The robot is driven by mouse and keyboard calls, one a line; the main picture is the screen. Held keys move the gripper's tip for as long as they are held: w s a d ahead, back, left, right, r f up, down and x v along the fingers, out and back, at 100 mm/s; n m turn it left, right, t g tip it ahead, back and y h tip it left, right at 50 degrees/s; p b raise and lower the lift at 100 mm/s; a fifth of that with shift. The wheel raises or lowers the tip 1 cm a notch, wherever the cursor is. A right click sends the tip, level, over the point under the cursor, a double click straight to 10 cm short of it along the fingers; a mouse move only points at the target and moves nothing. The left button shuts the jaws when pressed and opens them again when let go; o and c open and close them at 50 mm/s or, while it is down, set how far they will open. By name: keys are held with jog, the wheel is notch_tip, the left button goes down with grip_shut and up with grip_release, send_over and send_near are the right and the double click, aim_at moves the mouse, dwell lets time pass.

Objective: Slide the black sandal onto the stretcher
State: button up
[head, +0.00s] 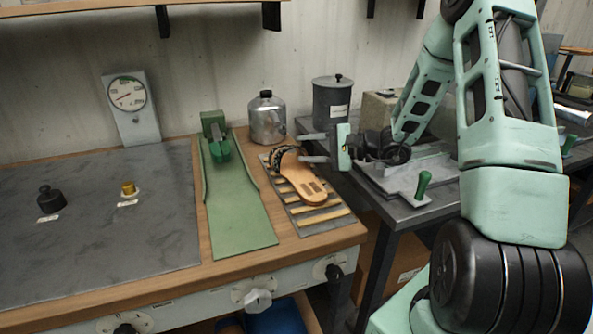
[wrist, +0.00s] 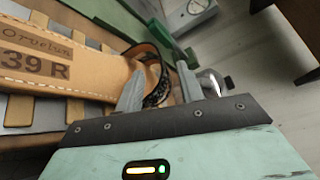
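The sandal (head: 305,187) has a tan sole and a black studded strap (head: 284,157). It lies on a slatted rack (head: 331,226). My gripper (head: 303,148) is at the strap end, reaching in from the right. In the wrist view my gripper (wrist: 161,72) has its fingers apart, with part of the strap between them. I cannot tell whether they touch it. A green block (head: 219,146), perhaps the stretcher, stands at the far end of a green flared chute (head: 237,211).
A metal canister (head: 267,120) and a dark lidded pot (head: 333,103) stand behind the rack. A dial gauge (head: 131,104) stands at back left. A green-handled tool (head: 423,185) is at right.

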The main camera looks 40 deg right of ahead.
jog(key=x, duration=0.4)
jog(key=shift+p, duration=0.35)
grip_shut()
